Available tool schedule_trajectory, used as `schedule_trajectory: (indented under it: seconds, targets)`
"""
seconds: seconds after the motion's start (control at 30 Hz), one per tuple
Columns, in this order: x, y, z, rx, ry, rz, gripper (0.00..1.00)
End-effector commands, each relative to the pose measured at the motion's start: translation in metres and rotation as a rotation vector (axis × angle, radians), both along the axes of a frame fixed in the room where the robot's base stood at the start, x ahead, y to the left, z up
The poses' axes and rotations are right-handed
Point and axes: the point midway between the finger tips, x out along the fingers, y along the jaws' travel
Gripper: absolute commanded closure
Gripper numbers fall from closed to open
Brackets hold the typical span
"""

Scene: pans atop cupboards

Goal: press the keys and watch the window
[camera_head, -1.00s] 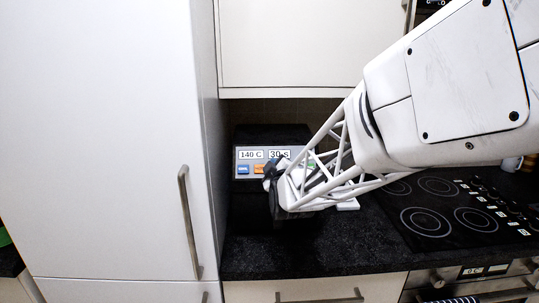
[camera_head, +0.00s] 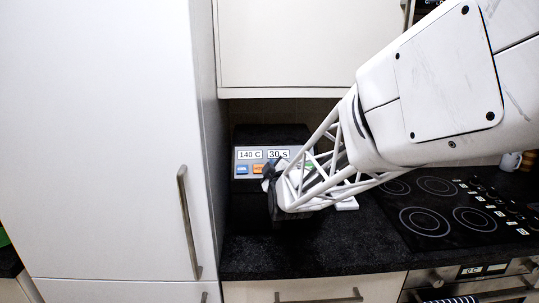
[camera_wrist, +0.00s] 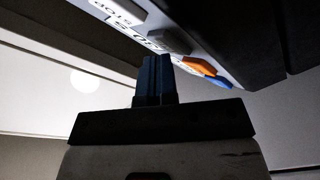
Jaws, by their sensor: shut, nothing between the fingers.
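A black appliance (camera_head: 262,136) stands in the corner of the counter with a grey key panel (camera_head: 237,158). Its left window (camera_head: 249,155) reads 140 C and its right window (camera_head: 278,154) reads 30 s. A blue key (camera_head: 243,169) and an orange key (camera_head: 258,169) show below the windows; a green key (camera_head: 309,165) shows partly behind my arm. My gripper (camera_head: 270,168) is shut and empty, just right of the orange key. In the wrist view its fingers (camera_wrist: 155,62) point at the panel, near a grey key (camera_wrist: 168,41); contact cannot be told. The orange key (camera_wrist: 199,65) is to their right.
A tall white cupboard (camera_head: 95,120) with a long handle stands close on the left. A wall cupboard (camera_head: 305,45) hangs above. The black hob (camera_head: 440,205) lies to the right. The dark counter (camera_head: 320,250) in front is clear.

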Motion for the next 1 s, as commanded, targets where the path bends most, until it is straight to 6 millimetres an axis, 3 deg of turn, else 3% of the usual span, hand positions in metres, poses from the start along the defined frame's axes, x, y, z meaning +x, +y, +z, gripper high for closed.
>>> schedule_trajectory:
  seconds: [1.0]
  targets:
    - [-0.0066,0.0001,0.0066,0.000,0.000,0.000,1.00]
